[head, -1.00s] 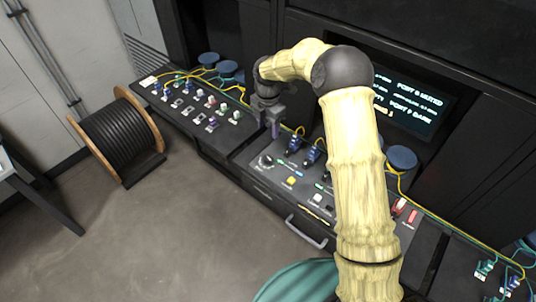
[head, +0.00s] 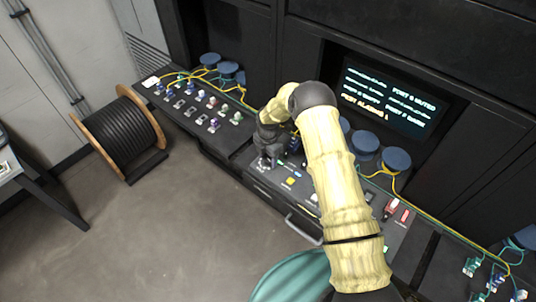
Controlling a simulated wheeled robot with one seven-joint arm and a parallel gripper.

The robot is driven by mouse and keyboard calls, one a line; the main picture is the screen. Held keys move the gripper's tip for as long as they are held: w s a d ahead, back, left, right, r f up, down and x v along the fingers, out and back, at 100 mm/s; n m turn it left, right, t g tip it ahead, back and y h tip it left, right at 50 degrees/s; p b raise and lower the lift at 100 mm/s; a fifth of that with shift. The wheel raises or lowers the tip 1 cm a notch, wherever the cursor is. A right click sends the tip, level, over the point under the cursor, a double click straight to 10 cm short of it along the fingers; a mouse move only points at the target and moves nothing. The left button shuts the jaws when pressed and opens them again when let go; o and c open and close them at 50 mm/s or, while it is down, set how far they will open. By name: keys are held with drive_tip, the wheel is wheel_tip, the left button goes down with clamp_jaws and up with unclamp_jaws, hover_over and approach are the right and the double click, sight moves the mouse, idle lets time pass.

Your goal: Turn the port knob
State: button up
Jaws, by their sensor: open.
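The port knob (head: 263,162) is a small dark round knob with a pale rim, at the left end of the middle console panel. In the head view my gripper (head: 267,159) points down right over it and hides most of it. The jaws are small and dark here. I cannot tell whether the fingers touch the knob or stand just above it.
A yellow button (head: 290,181) and small switches sit right of the knob. A drawer handle (head: 303,229) juts out below. A screen (head: 391,97) stands behind. Rows of connectors (head: 201,104) with yellow cables lie left. A cable reel (head: 122,132) stands on the floor.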

drive_tip(key=shift+f, duration=0.1)
drive_tip(key=c, duration=1)
